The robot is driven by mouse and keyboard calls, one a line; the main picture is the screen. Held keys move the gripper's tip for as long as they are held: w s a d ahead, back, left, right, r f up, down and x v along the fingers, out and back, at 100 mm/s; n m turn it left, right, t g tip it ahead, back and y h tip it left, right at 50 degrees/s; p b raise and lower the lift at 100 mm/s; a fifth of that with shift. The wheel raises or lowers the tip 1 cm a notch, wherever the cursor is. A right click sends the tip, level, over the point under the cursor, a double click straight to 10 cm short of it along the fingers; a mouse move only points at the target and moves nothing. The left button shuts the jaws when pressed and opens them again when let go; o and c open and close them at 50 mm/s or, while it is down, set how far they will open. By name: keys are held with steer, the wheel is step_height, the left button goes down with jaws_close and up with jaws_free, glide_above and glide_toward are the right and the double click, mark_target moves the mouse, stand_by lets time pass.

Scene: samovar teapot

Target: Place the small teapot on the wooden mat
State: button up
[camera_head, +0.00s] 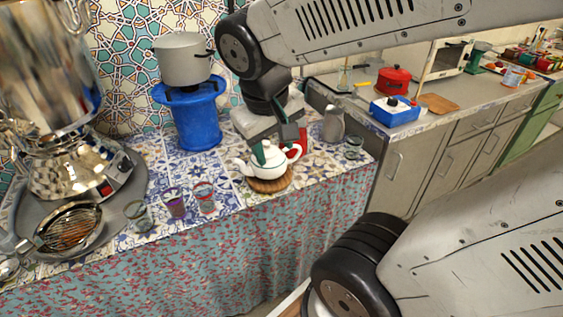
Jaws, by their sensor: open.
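The small white teapot (266,161) has a green rim line and a spout pointing left. It sits upright on the round wooden mat (268,186) near the front edge of the tiled counter. My gripper (279,150) is directly at the teapot, pointing down, with its fingers around the lid area. It is open; whether a finger touches the teapot cannot be told. Part of the teapot's top and handle side is hidden by the fingers.
Glasses (174,205) stand left of the mat. A samovar (65,150) is at far left. A blue stand (195,118) bears a pot (181,60). A grey jug (333,124) and red object (299,141) stand close at right.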

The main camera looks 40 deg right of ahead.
steer(key=s+a+r+n+y, duration=0.1)
steer(key=s+a+y, duration=0.1)
steer(key=s+a, duration=0.2)
steer(key=s, duration=0.2)
steer(key=shift+s+r+y, duration=0.3)
steer(key=shift+s, duration=0.1)
